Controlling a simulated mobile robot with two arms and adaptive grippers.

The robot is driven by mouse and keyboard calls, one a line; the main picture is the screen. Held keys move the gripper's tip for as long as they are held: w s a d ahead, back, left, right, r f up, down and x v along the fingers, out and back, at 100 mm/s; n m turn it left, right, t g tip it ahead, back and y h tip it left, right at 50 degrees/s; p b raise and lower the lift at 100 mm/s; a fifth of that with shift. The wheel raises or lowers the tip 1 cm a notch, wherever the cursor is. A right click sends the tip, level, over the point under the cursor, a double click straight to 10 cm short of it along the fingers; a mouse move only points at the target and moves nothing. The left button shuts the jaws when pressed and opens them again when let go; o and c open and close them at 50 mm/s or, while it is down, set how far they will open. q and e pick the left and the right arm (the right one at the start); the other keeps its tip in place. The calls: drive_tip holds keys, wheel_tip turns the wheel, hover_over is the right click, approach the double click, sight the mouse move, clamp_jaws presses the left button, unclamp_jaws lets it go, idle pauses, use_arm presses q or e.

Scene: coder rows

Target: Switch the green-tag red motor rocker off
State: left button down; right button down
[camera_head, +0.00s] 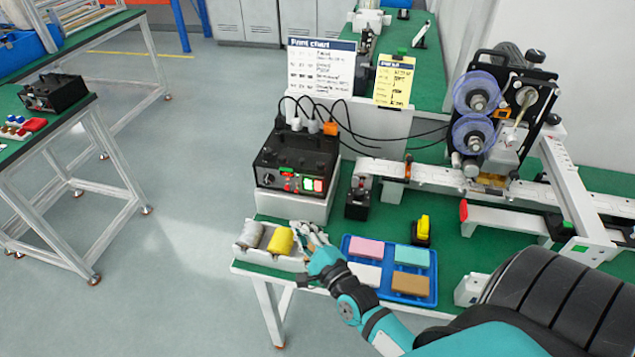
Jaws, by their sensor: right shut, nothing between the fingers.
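The black control box (297,160) stands on a white block at the table's left part. Its front panel carries a lit red and green switch area (314,185) at the right, with small red parts and a knob to its left. Which part is the green-tag red rocker, and its position, are too small to tell. My right gripper (306,231) is shut and empty, in front of and below the panel, beside the yellow roll, apart from the switches. My left gripper is not in view.
A white holder with a grey roll (251,234) and a yellow roll (281,240) is beside my right gripper. A blue tray (388,293) with coloured blocks lies to the right. A black-yellow device (422,230) stands behind it. Cables (350,130) run from the box to the reel machine (490,115).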

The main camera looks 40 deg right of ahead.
sight(318, 187)
drive_tip(key=shift+d+m, duration=0.35)
drive_tip(key=shift+m, duration=0.15)
drive_tip(key=shift+w+r, duration=0.1)
drive_tip(key=shift+w+d+r+b, duration=0.2)
drive_tip(key=shift+w+d+b, duration=0.05)
drive_tip(key=shift+w+d, duration=0.75)
drive_tip(key=shift+w+d+r+b, duration=0.3)
drive_tip(key=shift+w+d, duration=0.55)
drive_tip(key=shift+d, duration=0.35)
drive_tip(key=shift+w+d+r+b, duration=0.15)
drive_tip(key=shift+w+d+b, duration=0.1)
drive_tip(key=shift+w+d, duration=0.75)
drive_tip(key=shift+d, duration=0.15)
drive_tip(key=shift+w+d+r, duration=0.1)
drive_tip(key=shift+w+d, duration=0.1)
drive_tip(key=shift+d, duration=0.05)
drive_tip(key=shift+w+d, duration=0.2)
drive_tip(key=shift+d, duration=0.05)
